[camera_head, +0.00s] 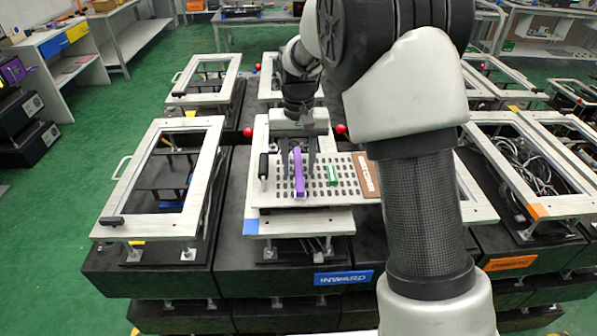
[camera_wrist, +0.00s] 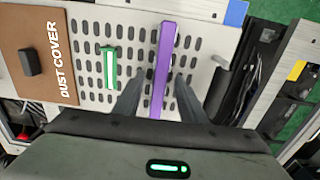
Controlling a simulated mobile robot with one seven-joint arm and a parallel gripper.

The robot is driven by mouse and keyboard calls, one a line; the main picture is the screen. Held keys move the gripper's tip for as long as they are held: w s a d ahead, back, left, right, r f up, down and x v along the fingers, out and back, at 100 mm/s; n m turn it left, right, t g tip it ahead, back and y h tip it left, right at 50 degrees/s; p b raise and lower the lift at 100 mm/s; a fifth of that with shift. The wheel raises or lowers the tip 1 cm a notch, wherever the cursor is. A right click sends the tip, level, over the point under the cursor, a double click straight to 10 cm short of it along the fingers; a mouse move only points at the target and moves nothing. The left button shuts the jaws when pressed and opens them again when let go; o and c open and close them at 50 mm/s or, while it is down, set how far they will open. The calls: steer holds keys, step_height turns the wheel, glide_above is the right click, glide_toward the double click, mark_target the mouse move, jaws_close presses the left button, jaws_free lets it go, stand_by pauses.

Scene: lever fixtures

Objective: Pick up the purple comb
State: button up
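The purple comb (camera_head: 299,174) is a long narrow bar on the perforated light plate (camera_head: 318,186). In the wrist view the comb (camera_wrist: 162,65) runs lengthwise from the top edge down between my fingers. My gripper (camera_head: 298,160) points down over the plate at the comb's far part. In the wrist view my gripper (camera_wrist: 160,82) is open, one dark finger on each side of the comb, with narrow gaps showing.
A green and white item (camera_head: 333,175) lies right of the comb. A brown dust cover (camera_wrist: 38,62) with a black knob is beyond it. A black-gripped handle (camera_head: 263,166) stands at the plate's left. Similar framed fixtures surround the plate. My arm blocks part of the right.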

mark_target(299, 168)
jaws_close()
steer(key=shift+r, duration=0.1)
step_height(299, 168, up, 10)
steer(key=p, duration=0.1)
steer(key=shift+r, duration=0.2)
steer(key=c, duration=0.6)
jaws_free()
steer(key=shift+c, duration=1.4)
steer(key=shift+s, duration=0.1)
